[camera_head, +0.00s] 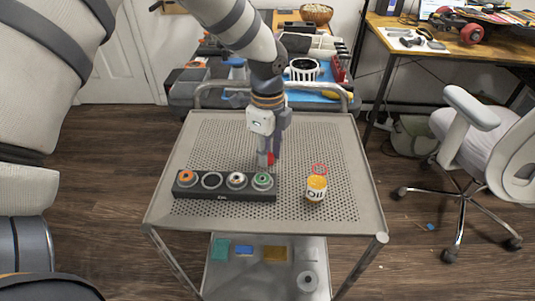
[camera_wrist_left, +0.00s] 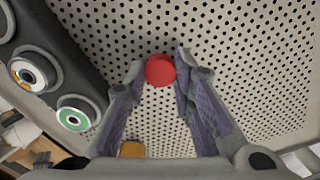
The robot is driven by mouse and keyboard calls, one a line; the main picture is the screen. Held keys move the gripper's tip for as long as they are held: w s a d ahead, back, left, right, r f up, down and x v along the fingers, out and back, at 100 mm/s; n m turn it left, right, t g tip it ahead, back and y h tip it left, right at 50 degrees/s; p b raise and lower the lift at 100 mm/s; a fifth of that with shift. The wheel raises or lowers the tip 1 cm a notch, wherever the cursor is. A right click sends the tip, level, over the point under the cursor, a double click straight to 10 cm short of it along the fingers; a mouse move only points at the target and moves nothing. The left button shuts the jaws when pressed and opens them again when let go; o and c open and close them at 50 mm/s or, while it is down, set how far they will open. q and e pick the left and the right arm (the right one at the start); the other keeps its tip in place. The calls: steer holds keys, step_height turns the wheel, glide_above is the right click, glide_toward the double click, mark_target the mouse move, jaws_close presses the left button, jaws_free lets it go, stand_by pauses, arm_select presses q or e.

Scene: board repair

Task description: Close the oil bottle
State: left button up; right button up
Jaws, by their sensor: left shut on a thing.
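The oil bottle (camera_head: 316,190) is a small white and yellow container marked "Oil", upright on the perforated top of a metal cart (camera_head: 345,170). My left gripper (camera_head: 270,160) points down left of the bottle, above the cart top. It is shut on a red cap (camera_head: 271,158); the cap shows as a round red disc (camera_wrist_left: 159,70) between the fingertips in the wrist view. The gripper and bottle are apart. My right gripper is not in view.
A black holder (camera_head: 225,195) with several round sockets and coloured rings stands left of the bottle. Behind the cart is a cluttered bench with a white basket (camera_head: 304,69). An office chair (camera_head: 475,150) stands right. The cart's right side is clear.

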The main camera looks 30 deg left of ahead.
arm_select(q)
step_height(320, 180, up, 3)
steer(key=shift+f, duration=0.1)
steer(key=s+a+r+p, duration=0.2)
steer(key=s+r+p, duration=0.1)
steer(key=s+r, duration=0.7)
steer(key=s, duration=0.4)
steer(key=shift+a, duration=0.3)
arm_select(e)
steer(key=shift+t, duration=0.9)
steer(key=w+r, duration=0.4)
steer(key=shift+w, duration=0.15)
arm_select(q)
steer(key=shift+w+r, duration=0.1)
steer(key=shift+w, duration=0.05)
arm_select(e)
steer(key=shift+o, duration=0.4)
